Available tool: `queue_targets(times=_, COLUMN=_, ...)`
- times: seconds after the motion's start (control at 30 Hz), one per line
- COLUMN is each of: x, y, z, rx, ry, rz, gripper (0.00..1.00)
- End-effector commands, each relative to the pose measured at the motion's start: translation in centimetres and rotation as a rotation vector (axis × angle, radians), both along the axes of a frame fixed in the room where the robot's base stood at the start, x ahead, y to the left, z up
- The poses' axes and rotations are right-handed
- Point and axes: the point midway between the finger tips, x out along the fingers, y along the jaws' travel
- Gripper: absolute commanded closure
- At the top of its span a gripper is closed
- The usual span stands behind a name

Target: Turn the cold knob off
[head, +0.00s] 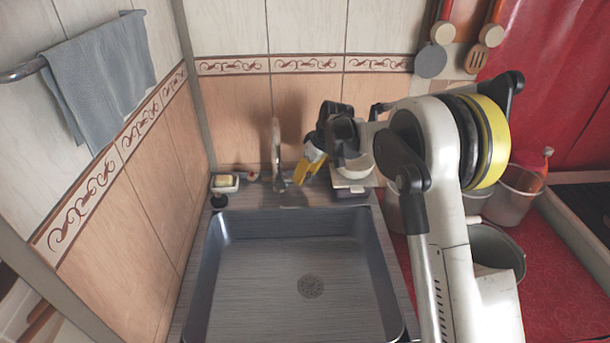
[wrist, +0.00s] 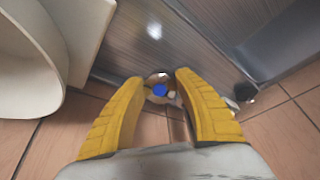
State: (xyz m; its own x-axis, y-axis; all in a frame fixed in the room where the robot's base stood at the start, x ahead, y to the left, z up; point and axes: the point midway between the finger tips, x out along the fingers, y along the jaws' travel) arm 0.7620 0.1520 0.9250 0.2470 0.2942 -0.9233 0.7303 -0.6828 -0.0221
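The cold knob (wrist: 160,90), a small round knob with a blue centre, shows in the wrist view between my yellow fingertips. My gripper (wrist: 158,82) is open, with one finger on each side of the knob; I cannot tell whether either finger touches it. In the head view my gripper (head: 306,174) points down just right of the metal faucet (head: 277,150) at the back of the sink. The cold knob is hidden there behind my fingers. A small reddish knob (head: 252,177) sits left of the faucet.
The empty sink basin (head: 285,270) lies in front of the faucet. A soap dish (head: 225,183) stands at its back left corner. A grey towel (head: 100,75) hangs on the left wall. Containers (head: 512,195) stand on the red counter to the right. A tiled wall (head: 240,110) closes off the back.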

Motion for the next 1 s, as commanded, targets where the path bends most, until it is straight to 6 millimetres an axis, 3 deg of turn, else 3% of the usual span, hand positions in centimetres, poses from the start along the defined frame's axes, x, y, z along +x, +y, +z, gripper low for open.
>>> queue_targets(times=0.17, x=-0.03, y=0.01, z=0.0, rx=0.008, ry=0.013, rz=-0.023, gripper=0.92)
queue_targets(times=0.43, x=-0.09, y=0.1, z=0.05, rx=0.081, ry=0.116, rz=-0.233, gripper=0.92)
queue_targets(times=0.73, x=-0.11, y=0.12, z=-0.09, rx=0.088, ry=0.125, rz=-0.252, gripper=0.92)
queue_targets(times=0.77, x=-0.11, y=0.12, z=-0.09, rx=0.088, ry=0.125, rz=-0.252, gripper=0.55)
queue_targets(times=0.8, x=-0.11, y=0.12, z=-0.09, rx=0.088, ry=0.125, rz=-0.252, gripper=0.43)
queue_targets(times=0.83, x=-0.1, y=0.12, z=-0.09, rx=0.088, ry=0.125, rz=-0.252, gripper=0.38)
queue_targets(times=1.0, x=-0.09, y=0.1, z=-0.06, rx=0.087, ry=0.125, rz=-0.251, gripper=0.38)
